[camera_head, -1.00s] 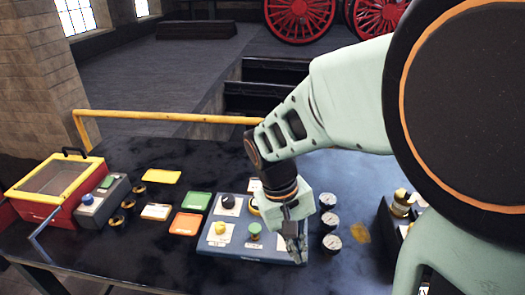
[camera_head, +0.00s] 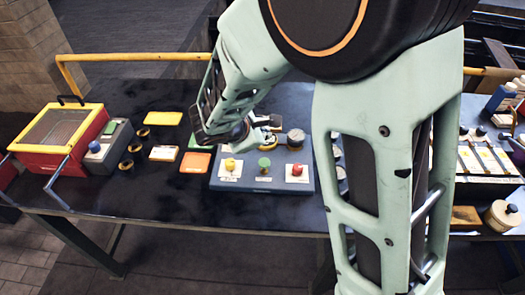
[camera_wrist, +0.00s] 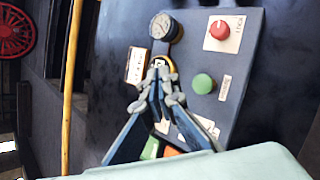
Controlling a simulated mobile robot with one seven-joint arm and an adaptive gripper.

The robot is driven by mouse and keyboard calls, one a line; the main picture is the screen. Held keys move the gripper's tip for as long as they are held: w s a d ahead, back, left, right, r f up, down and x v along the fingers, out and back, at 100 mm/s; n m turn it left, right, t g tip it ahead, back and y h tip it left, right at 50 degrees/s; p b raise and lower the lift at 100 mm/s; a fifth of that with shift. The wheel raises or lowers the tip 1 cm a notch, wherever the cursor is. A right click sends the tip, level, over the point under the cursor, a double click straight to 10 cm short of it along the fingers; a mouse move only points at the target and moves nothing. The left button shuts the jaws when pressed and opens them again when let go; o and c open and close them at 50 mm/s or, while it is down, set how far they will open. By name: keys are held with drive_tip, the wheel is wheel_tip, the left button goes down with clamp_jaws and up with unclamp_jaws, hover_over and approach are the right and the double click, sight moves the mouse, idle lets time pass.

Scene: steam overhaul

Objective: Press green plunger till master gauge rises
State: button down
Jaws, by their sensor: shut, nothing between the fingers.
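A blue panel (camera_head: 225,185) lies on the dark bench. The green plunger (camera_head: 264,164) stands in its front row, between a yellow knob (camera_head: 230,164) and a red knob (camera_head: 297,170). The green plunger also shows in the wrist view (camera_wrist: 203,84), right of my fingertips and apart from them. A round gauge (camera_head: 296,138) stands at the panel's back right; its reading is too small to make out. My gripper (camera_wrist: 160,70) is shut and empty over the back of the panel, near a yellow-ringed part. My arm hides the panel's back left in the head view.
Coloured cards, such as an orange one (camera_head: 195,162), lie left of the panel. Beyond them are black-and-brass rings and a red-and-yellow box (camera_head: 62,135). A yellow rail (camera_head: 130,57) runs along the back. My arm covers the bench right of the panel.

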idle(0.4)
drive_tip(key=b, duration=0.6)
hover_over(265, 163)
drive_tip(key=f, duration=0.7)
drive_tip(key=shift+s+a+f, duration=0.15)
drive_tip(key=shift+a+f, duration=0.05)
drive_tip(key=shift+f, duration=0.05)
drive_tip(key=shift+f+b, duration=0.65)
drive_tip(key=shift+b, duration=0.1)
drive_tip(key=shift+f, duration=0.15)
drive_tip(key=shift+f+b, duration=0.25)
drive_tip(key=shift+b, duration=0.35)
drive_tip(key=shift+s+f+b, duration=0.1)
drive_tip(key=shift+f+b, duration=1.3)
drive_tip(key=shift+b, duration=0.2)
idle(1.0)
drive_tip(key=shift+r, duration=0.1)
drive_tip(key=shift+r+p, duration=1.1)
drive_tip(key=shift+r, duration=0.55)
